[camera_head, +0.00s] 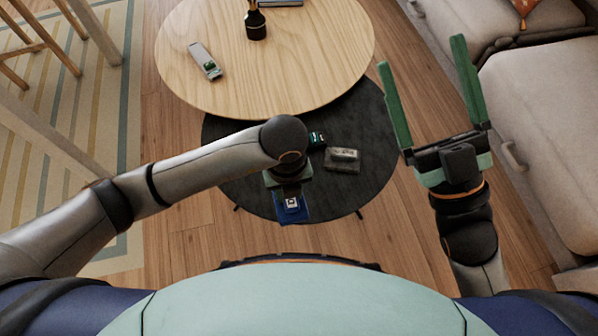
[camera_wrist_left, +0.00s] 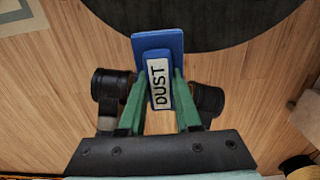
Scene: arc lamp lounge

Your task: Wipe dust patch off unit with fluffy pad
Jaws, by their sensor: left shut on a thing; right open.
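The blue pad (camera_head: 292,208) with a white label is in my left gripper (camera_head: 290,192), at the near edge of the dark round table. In the left wrist view the pad (camera_wrist_left: 157,42) reads "DUST", and the green fingers of my left gripper (camera_wrist_left: 160,92) are shut on its narrower part. Its wiping face is hidden. A small grey box (camera_head: 342,160), perhaps the unit, lies on the dark table to the right of the left gripper, with a paler blotch on top that may be dust. My right gripper (camera_head: 421,54) is open and empty, right of the tables.
The dark round table (camera_head: 240,195) sits partly under a larger pale wooden table (camera_head: 285,85). A small dark-green item (camera_head: 317,139) is near the grey box. Sofas (camera_head: 545,120) are at right.

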